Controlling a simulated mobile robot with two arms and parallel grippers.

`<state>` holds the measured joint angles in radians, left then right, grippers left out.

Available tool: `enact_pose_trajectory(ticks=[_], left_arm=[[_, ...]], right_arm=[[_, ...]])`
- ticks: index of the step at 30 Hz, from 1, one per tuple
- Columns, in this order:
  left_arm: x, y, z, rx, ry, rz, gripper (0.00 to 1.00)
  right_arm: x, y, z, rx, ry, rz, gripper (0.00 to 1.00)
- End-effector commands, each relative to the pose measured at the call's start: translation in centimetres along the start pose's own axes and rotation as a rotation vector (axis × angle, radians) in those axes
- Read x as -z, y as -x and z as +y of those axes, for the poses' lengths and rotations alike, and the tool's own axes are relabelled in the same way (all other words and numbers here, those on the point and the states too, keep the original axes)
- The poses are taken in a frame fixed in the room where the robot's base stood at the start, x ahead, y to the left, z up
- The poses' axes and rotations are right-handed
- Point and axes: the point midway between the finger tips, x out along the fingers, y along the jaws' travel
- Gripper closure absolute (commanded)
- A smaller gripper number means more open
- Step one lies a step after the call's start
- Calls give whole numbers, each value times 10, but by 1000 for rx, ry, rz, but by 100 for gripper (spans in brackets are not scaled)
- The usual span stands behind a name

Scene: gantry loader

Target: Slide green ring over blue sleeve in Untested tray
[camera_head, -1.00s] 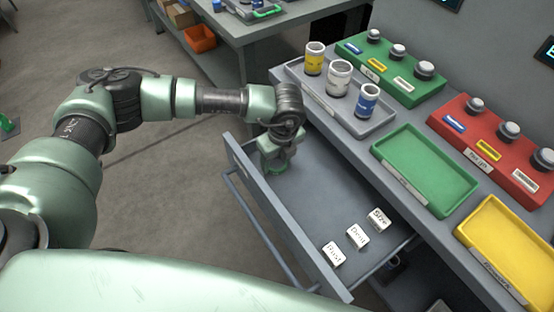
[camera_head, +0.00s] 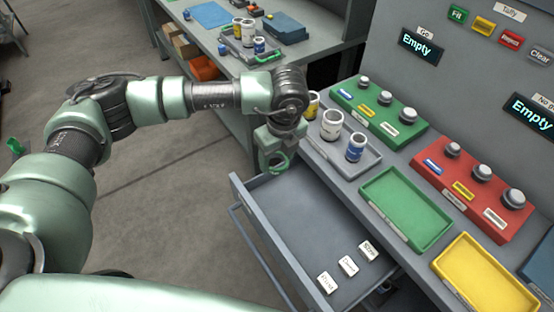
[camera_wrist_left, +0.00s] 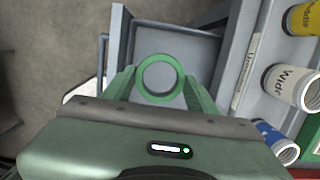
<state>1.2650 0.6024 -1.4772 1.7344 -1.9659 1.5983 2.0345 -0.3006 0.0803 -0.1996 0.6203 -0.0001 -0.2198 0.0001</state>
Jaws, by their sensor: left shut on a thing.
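My left gripper (camera_head: 275,152) is shut on the green ring (camera_head: 278,163), above the back left part of the open drawer. In the left wrist view the ring (camera_wrist_left: 160,75) sits between the two fingertips, its hole facing the camera. The blue sleeve (camera_head: 355,148), with a white top rim, stands upright in the grey Untested tray (camera_head: 368,168), right of the gripper and apart from the ring. It also shows at the lower right in the left wrist view (camera_wrist_left: 277,141), partly hidden by the gripper body. My right gripper is not in view.
A white sleeve (camera_head: 331,125) and a partly hidden yellow sleeve (camera_head: 313,105) share the tray. The drawer (camera_head: 300,225) holds three white labelled tiles. Green (camera_head: 407,208) and yellow (camera_head: 484,272) trays are empty. Green (camera_head: 380,112) and red (camera_head: 475,190) button boxes stand behind.

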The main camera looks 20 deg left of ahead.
Motion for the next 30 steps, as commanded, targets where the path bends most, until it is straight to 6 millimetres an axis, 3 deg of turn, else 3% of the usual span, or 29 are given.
enact_pose_trajectory(ticks=[11, 30], left_arm=[[0, 2, 0, 1, 0, -1, 94], [-5, 33, 0, 1, 0, -1, 94]], right_arm=[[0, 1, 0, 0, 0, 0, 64], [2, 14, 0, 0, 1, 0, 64]])
